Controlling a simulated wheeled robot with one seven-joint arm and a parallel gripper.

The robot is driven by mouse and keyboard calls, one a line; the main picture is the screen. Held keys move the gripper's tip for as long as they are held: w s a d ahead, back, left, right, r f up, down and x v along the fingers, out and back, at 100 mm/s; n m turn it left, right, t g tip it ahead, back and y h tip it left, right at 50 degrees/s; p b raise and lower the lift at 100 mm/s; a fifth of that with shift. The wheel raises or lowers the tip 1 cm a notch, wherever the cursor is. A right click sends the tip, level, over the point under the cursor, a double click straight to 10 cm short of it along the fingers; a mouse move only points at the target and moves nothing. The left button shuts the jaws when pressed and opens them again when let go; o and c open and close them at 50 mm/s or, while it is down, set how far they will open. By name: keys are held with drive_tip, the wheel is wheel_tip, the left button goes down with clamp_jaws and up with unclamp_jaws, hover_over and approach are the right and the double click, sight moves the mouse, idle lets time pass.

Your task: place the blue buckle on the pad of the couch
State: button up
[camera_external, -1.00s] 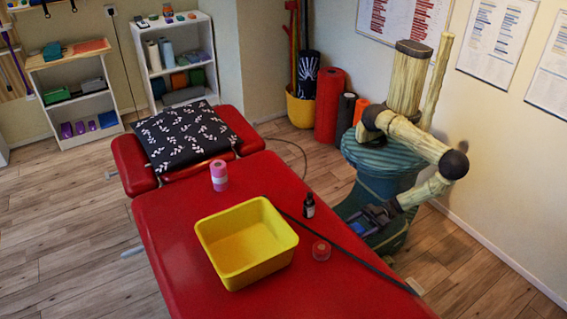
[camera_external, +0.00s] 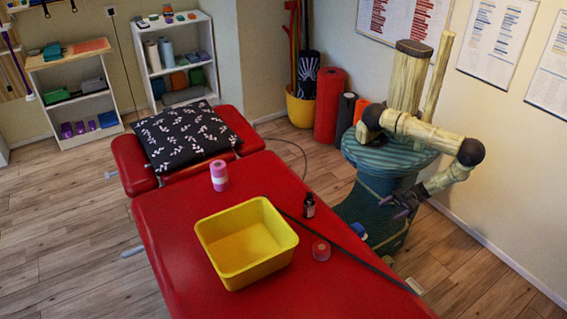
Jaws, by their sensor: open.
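A small blue piece (camera_external: 358,230), which looks like the blue buckle, shows at the couch's right edge, in front of my green base. I cannot tell what it rests on. The couch's red pad (camera_external: 178,240) fills the middle of the view. My gripper (camera_external: 402,208) is open and empty, to the right of the blue piece and higher in the picture, apart from it. It is beside the couch, not over the pad.
On the pad are a yellow bin (camera_external: 246,275), a pink roll (camera_external: 219,176), a dark bottle (camera_external: 309,206), a red tape roll (camera_external: 321,250) and a long dark strap (camera_external: 372,267). A patterned pillow (camera_external: 188,135) lies on the headrest. The pad's near left is clear.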

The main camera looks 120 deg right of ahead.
drive_tip(key=shift+o, duration=0.4)
idle(0.3)
drive_tip(key=g+p, duration=0.4)
drive_tip(key=p, duration=0.2)
approach(362, 226)
drive_tip(key=x, duration=0.3)
drive_tip(key=d+b+x, duration=0.1)
drive_tip(key=x, duration=0.1)
drive_tip(key=shift+f, duration=0.15)
drive_tip(key=shift+w, duration=0.15)
drive_tip(key=x, duration=0.5)
drive_tip(key=shift+a+f, duration=0.15)
drive_tip(key=shift+a, duration=0.15)
